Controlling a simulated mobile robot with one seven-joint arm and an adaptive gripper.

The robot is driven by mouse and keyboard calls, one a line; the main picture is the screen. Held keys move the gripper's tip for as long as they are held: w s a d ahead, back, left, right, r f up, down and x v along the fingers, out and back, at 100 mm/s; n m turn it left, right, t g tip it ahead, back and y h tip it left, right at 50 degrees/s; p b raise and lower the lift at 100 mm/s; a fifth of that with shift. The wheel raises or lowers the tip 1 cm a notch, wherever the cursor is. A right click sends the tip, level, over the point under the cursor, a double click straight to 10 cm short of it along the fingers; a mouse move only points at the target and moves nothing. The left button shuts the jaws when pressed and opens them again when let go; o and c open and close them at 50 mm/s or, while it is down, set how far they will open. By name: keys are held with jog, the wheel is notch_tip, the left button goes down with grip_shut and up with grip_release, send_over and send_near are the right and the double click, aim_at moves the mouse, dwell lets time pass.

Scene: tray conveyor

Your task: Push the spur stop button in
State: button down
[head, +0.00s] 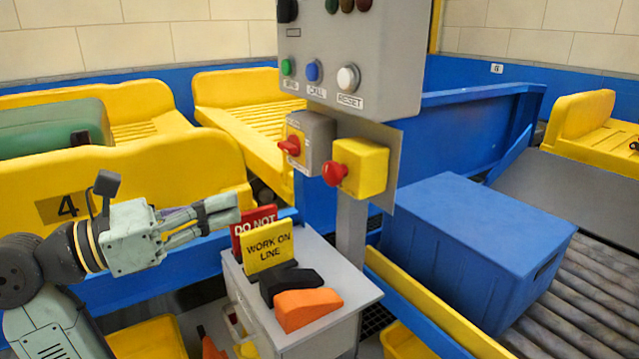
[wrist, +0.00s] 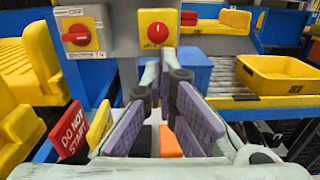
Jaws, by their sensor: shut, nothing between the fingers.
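A red mushroom button (head: 334,173) sticks out of a yellow box (head: 366,168) on the post below the grey control panel. In the wrist view the red button (wrist: 158,33) is face-on, straight ahead and just above my fingertips. No label naming it as the spur stop is readable. A red rotary switch (head: 290,146) sits on a grey box to its left; the switch also shows in the wrist view (wrist: 77,36). My gripper (head: 238,207) is shut and empty, pointing right, left of the button and lower in the picture, apart from it.
Below my gripper a grey cabinet (head: 350,285) carries red and yellow signs (head: 268,246), a black wedge (head: 290,281) and an orange wedge (head: 308,309). A blue crate (head: 475,245) sits on rollers at right. The control panel (head: 370,50) overhangs the buttons.

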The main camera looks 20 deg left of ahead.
aim_at(328, 176)
jog(key=p+x, duration=0.3)
jog(key=x, duration=0.9)
jog(key=shift+w+d+r, duration=0.15)
jog(key=shift+w+d, duration=0.1)
jog(key=shift+w, duration=0.05)
jog(key=shift+w+d+p, duration=0.3)
jog(key=shift+w+d, duration=0.1)
jog(key=shift+w, duration=0.1)
jog(key=shift+w+d+f+b, duration=0.2)
jog(key=shift+w+d+b, duration=0.15)
jog(key=shift+w+b, duration=0.1)
jog(key=shift+w+d, duration=0.25)
jog(key=shift+w, duration=0.05)
jog(key=shift+r, duration=0.2)
